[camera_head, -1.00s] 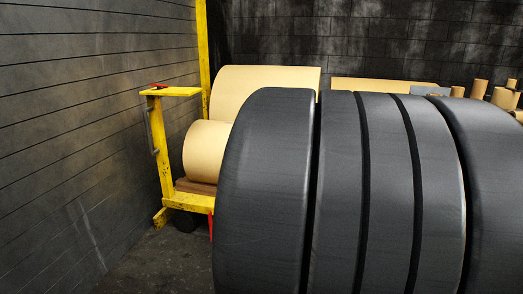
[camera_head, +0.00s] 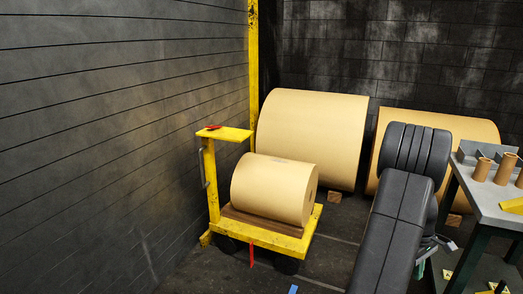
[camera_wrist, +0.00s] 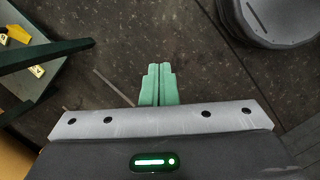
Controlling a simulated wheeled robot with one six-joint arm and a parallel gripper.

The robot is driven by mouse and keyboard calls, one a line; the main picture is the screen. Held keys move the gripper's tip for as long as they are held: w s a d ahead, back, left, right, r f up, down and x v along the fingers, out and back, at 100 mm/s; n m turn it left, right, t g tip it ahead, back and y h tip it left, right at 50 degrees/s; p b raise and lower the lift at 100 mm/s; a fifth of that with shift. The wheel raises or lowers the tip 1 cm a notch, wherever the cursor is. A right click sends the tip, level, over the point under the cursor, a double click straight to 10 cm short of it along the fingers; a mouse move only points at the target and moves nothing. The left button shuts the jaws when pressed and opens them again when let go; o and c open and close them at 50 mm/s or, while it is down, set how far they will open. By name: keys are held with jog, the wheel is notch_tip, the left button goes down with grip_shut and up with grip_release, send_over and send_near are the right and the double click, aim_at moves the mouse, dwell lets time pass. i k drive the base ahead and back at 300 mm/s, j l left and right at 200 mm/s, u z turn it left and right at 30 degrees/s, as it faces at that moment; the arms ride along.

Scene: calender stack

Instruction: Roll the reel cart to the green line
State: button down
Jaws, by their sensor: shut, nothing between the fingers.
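The yellow reel cart (camera_head: 262,236) stands by the left wall, carrying a tan paper reel (camera_head: 272,190) on a brown base. Its yellow post has a grey handle (camera_head: 204,166) on the left side and a small yellow shelf with a red item on top. A red strip (camera_head: 251,255) hangs at its front. My gripper (camera_wrist: 158,84) is shut and empty, its green fingers together, pointing over bare floor. In the head view it is low at the right, apart from the cart and partly hidden by my arm. I see no green line.
Two big tan rolls (camera_head: 312,137) rest by the back wall behind the cart. A workbench (camera_head: 490,203) with cardboard tubes is at the right. A yellow pole (camera_head: 253,75) stands at the corner. A blue mark (camera_head: 293,289) lies on open floor before the cart.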

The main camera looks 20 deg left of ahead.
aim_at(271, 206)
jog(key=i+j, duration=0.35)
jog(key=j, duration=0.15)
jog(key=i+j, duration=0.35)
jog(key=j, duration=0.15)
jog(key=i+j, duration=0.75)
jog(key=j, duration=0.2)
jog(key=i+j+u, duration=0.8)
jog(key=i, duration=0.3)
jog(key=j+u, duration=0.1)
jog(key=u, duration=0.3)
